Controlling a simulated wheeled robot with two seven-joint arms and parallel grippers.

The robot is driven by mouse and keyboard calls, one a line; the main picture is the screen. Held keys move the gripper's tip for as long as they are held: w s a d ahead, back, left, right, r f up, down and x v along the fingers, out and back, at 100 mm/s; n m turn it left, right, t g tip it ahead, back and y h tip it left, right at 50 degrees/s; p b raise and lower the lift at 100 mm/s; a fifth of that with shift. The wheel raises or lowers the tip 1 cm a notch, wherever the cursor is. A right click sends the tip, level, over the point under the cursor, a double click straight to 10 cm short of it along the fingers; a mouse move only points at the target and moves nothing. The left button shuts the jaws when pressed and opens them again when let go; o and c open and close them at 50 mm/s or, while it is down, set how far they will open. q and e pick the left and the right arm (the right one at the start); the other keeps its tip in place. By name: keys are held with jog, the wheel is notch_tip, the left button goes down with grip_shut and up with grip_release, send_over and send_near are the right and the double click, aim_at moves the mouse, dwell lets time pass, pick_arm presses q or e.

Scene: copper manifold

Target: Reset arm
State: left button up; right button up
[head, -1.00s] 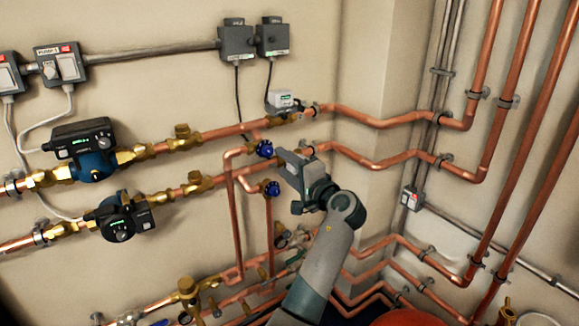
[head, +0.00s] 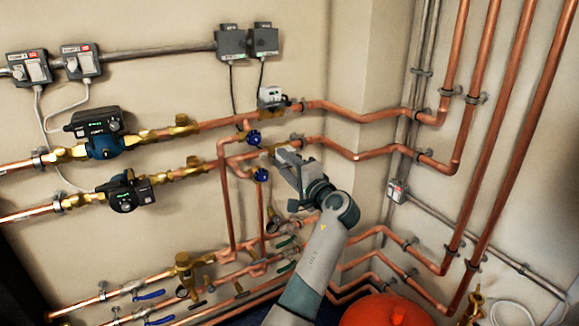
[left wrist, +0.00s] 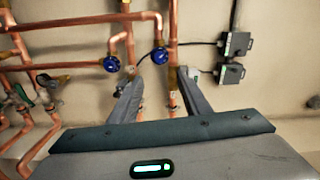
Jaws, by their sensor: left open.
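My left gripper (head: 283,160) reaches up from the bottom of the head view, in front of the copper pipes and just right of two blue valve knobs. The upper blue knob (head: 253,138) and the lower blue knob (head: 261,175) sit on short copper branches. In the left wrist view my left gripper (left wrist: 158,88) has its two fingers spread apart with nothing between them. A blue knob (left wrist: 160,56) shows beyond the gap, and another blue knob (left wrist: 111,64) is left of the fingers. My right gripper does not show.
Two pumps (head: 104,133) (head: 126,192) sit on the horizontal pipes at left. Grey boxes (head: 231,42) hang on the wall above. Blue-handled valves (head: 150,295) are at lower left. A red rounded vessel (head: 385,311) is at the bottom. Vertical pipes (head: 510,130) run at right.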

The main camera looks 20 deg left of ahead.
pick_arm(q)
jog(key=shift+f, duration=0.15)
dwell(0.4)
jog(key=s+d+f+m+h, duration=0.1)
jog(key=s+d+f+h, duration=0.15)
jog(key=f, duration=1.15)
jog(key=s+d+f+m+g+h, duration=0.1)
jog(key=s+d+f+h, duration=0.2)
jog(key=f, duration=1.2)
jog(key=s+d+f+m+h, duration=0.15)
jog(key=f+h, duration=0.25)
jog(key=f, duration=1)
jog(key=s+d+f+n+g+h, duration=0.3)
jog(key=s+f+g+h, duration=0.1)
jog(key=s+f, duration=2.25)
jog(key=s+f+n, duration=0.1)
jog(key=s+f, duration=0.2)
jog(key=s, duration=0.6)
jog(key=s+a+f+n+g+h, duration=0.1)
jog(key=s+f+n, duration=0.1)
jog(key=s, duration=0.7)
jog(key=s+f+n+g, duration=0.1)
jog(key=s+f, duration=0.2)
jog(key=s, duration=0.7)
jog(key=shift+a+f, duration=0.25)
jog(key=shift+f, duration=0.15)
